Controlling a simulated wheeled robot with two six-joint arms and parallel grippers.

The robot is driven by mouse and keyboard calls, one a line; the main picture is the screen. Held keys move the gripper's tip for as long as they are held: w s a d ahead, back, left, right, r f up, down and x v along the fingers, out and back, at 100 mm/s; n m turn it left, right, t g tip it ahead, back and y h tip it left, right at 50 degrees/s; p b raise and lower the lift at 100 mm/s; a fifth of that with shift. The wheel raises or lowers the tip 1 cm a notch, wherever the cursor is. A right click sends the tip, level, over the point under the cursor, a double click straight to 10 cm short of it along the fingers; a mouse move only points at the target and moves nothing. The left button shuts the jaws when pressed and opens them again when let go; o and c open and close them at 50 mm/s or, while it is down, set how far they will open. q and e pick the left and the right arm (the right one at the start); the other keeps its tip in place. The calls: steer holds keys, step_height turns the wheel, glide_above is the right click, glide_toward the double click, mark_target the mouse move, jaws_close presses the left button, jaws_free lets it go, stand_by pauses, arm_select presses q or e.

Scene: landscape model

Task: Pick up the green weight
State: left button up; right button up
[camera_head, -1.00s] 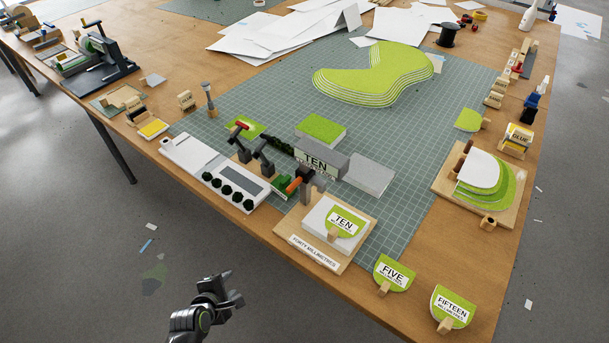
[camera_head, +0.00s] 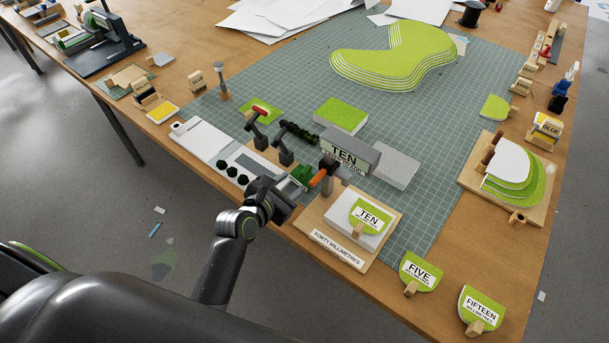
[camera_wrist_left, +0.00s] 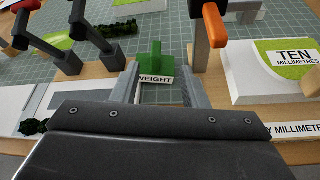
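The green weight (camera_head: 303,174) stands near the table's front edge, partly hidden by my left gripper in the head view. In the left wrist view the weight (camera_wrist_left: 154,62) is upright, with a small white label reading WEIGHT (camera_wrist_left: 157,80) in front of it. My left gripper (camera_head: 290,190) is at the front edge, close to the weight. In the left wrist view its two grey fingers (camera_wrist_left: 158,85) are apart, with the label and weight in the gap between or just beyond them. I cannot tell if they touch it. My right gripper is not in view.
An orange-handled tool on a grey post (camera_wrist_left: 208,35) stands just right of the weight. Black-armed tools (camera_head: 257,122) stand to the left. A wooden board with a TEN sign (camera_head: 372,262) lies to the right.

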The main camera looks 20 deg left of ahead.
mark_target(302, 174)
arm_select(q)
steer(key=x, duration=0.4)
steer(key=shift+w+d+f, duration=0.1)
steer(key=shift+w+f, duration=0.05)
steer(key=shift+w, duration=0.2)
steer(key=shift+w+f, duration=0.6)
steer(key=shift+w, duration=0.3)
steer(key=shift+w+f, duration=0.65)
steer(key=shift+w, duration=0.3)
steer(key=shift+w+d+f+b, duration=0.2)
steer(key=shift+w+b, duration=0.1)
steer(key=shift+w, duration=0.3)
jaws_close()
steer(key=shift+r, duration=0.1)
